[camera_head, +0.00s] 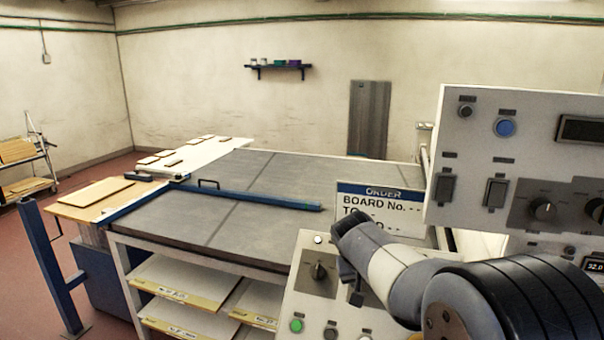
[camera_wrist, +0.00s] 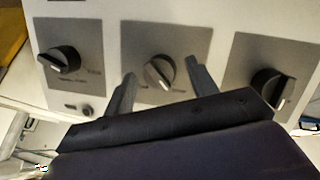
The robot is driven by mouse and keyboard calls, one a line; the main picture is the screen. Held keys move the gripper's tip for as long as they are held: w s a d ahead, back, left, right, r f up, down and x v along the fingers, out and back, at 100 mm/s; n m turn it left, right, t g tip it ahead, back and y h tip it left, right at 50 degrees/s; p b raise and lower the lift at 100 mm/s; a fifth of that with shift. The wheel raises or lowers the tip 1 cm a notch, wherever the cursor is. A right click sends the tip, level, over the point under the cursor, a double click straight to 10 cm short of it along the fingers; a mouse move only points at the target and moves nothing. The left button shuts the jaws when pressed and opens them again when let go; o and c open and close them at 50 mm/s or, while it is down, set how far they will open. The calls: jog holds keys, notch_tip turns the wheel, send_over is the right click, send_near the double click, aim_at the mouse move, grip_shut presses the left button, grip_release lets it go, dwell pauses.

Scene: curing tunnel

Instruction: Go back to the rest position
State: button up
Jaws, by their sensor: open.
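My gripper (camera_wrist: 160,90) is open in the wrist view, its two fingers apart in front of a panel with rotary knobs. The middle knob (camera_wrist: 160,72) shows between the fingers, and no contact can be made out. A left knob (camera_wrist: 65,60) and a right knob (camera_wrist: 271,88) stand on either side. In the head view my arm reaches in from the lower right, over a lower control panel (camera_head: 300,275) with a black knob (camera_head: 319,271) and a green button (camera_head: 297,325). The gripper's fingers are mostly hidden there.
An order sign (camera_head: 375,196) stands right behind my arm. An upright control panel (camera_head: 470,160) with a blue button (camera_head: 506,127) is close on the right. A grey table (camera_head: 260,200) with a blue bar (camera_head: 250,199) lies to the left. Red floor (camera_head: 30,290) is open at far left.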

jog(key=m, duration=0.2)
jog(key=m+y, duration=0.1)
jog(key=m, duration=0.2)
jog(key=shift+d+r+y, duration=0.1)
jog(key=shift+d+y, duration=0.1)
jog(key=shift+y, duration=0.1)
jog(key=m, duration=0.2)
jog(key=m+y, duration=0.1)
jog(key=m, duration=0.1)
jog(key=shift+s+d+m+t, duration=0.1)
jog(key=shift+d+m+t, duration=0.05)
jog(key=shift+m+t, duration=0.2)
jog(key=shift+v, duration=0.85)
